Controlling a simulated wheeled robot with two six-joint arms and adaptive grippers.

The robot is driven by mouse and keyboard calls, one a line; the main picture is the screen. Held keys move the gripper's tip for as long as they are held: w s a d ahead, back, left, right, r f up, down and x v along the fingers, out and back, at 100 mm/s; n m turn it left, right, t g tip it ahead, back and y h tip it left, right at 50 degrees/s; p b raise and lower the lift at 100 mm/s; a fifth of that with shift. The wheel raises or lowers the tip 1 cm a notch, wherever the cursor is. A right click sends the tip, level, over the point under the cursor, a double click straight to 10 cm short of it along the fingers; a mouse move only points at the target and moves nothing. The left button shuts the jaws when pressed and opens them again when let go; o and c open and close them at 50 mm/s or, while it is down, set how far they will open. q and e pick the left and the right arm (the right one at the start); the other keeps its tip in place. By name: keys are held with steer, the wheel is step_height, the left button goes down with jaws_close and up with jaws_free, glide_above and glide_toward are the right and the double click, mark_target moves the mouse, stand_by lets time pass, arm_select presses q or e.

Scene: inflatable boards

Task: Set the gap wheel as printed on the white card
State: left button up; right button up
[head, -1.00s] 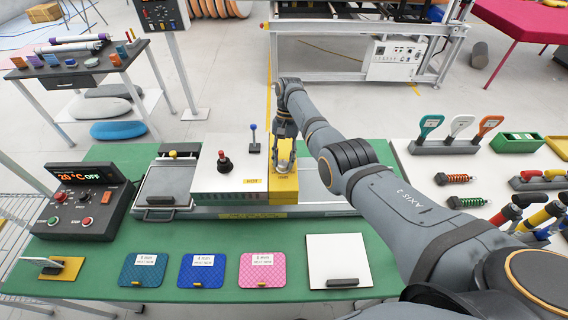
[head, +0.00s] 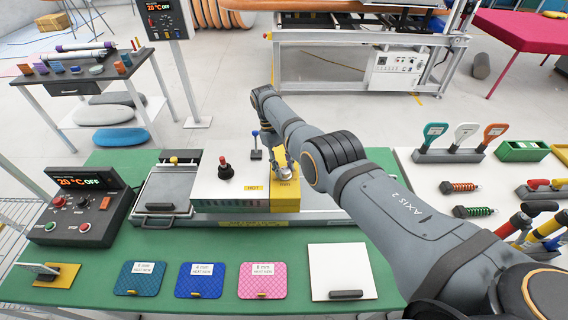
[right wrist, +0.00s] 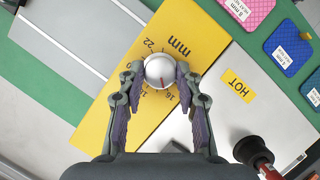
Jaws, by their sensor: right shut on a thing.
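The gap wheel (right wrist: 160,70) is a pale round knob with a small red mark, on a yellow block (right wrist: 120,105) printed with "mm" and numbers including 22, 20 and 16. In the head view the yellow block (head: 285,197) ends the white "HOT" machine. My right gripper (right wrist: 159,76) has its two fingers against opposite sides of the wheel and is shut on it. In the head view its fingers are partly hidden by the arm. A white square sheet (head: 335,262) lies at the table's front right; no print shows on it. My left gripper is not in view.
Three labelled pads, teal (head: 139,279), blue (head: 200,281) and pink (head: 262,281), lie along the green table's front. A control box (head: 72,210) reading "20 °C OFF" stands left. A red-topped lever (head: 225,170) rises from the machine beside the gripper.

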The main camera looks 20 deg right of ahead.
steer(key=shift+w+r+n+p, duration=0.15)
steer(key=shift+n+p, duration=0.25)
steer(key=shift+n, duration=0.2)
steer(key=shift+h, duration=0.3)
steer(key=o, duration=1.1)
steer(key=shift+c, duration=0.2)
steer(key=shift+o, duration=0.4)
